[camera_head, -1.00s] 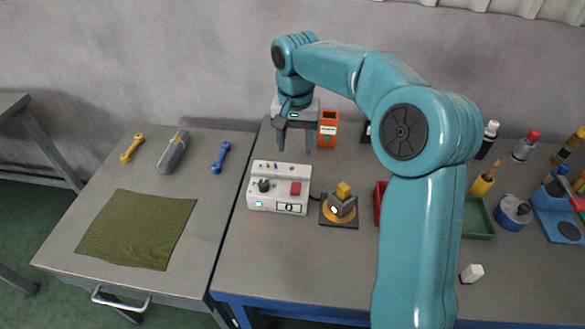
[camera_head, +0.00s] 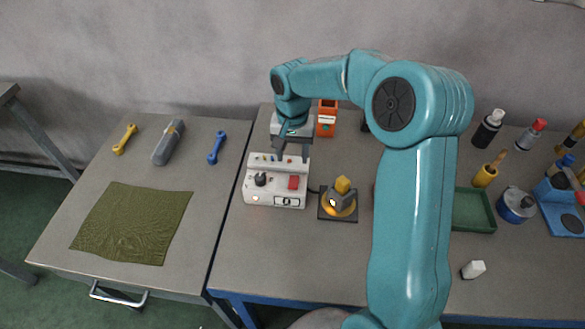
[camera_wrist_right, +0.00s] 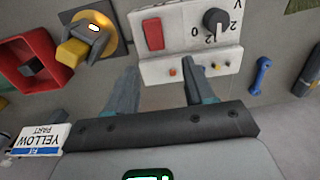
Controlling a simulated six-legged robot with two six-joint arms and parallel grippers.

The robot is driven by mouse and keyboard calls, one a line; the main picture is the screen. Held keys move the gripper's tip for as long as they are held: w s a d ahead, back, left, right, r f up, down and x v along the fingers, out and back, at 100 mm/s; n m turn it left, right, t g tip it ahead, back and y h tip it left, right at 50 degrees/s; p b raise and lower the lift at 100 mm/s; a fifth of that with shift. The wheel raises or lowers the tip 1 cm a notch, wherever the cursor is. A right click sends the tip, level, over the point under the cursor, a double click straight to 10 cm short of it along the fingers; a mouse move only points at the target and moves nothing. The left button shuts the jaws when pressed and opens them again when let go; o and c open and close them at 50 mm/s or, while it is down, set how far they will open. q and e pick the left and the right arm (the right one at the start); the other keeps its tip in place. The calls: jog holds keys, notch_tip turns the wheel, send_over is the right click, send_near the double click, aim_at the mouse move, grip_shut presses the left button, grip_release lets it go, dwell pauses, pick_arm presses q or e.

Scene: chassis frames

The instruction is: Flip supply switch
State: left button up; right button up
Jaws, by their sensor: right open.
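The white supply box (camera_head: 277,200) stands on the bench with a black knob (camera_head: 261,180) and a red switch (camera_head: 293,182). In the right wrist view the box (camera_wrist_right: 188,48) is at the top, with the red switch (camera_wrist_right: 153,34) and the knob (camera_wrist_right: 215,20) on its face. My right gripper (camera_head: 291,154) is open and empty, over the rear edge of the box. In the right wrist view its fingers (camera_wrist_right: 160,78) point toward the box's rear strip of small coloured terminals. They look apart from the switch. My left gripper is not in view.
A fixture with a yellow block (camera_head: 342,186) stands right of the box. An orange bin (camera_head: 326,118) is behind. A green tray (camera_head: 472,226) and several bottles stand to the right. The left table holds a green cloth (camera_head: 132,222) and tools.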

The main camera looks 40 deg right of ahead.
aim_at(295, 176)
jog(key=f, duration=0.1)
jog(key=s+f, duration=0.1)
jog(key=f, duration=0.1)
jog(key=shift+s+d+f, duration=0.1)
jog(key=shift+d+f, duration=0.05)
jog(key=shift+f, duration=0.05)
jog(key=f, duration=0.2)
jog(key=w+f, duration=0.1)
jog(key=shift+f+p, duration=0.35)
jog(key=shift+s+r, duration=0.1)
jog(key=shift+s, duration=0.25)
jog(key=shift+w, duration=0.25)
jog(key=c, duration=0.5)
grip_shut()
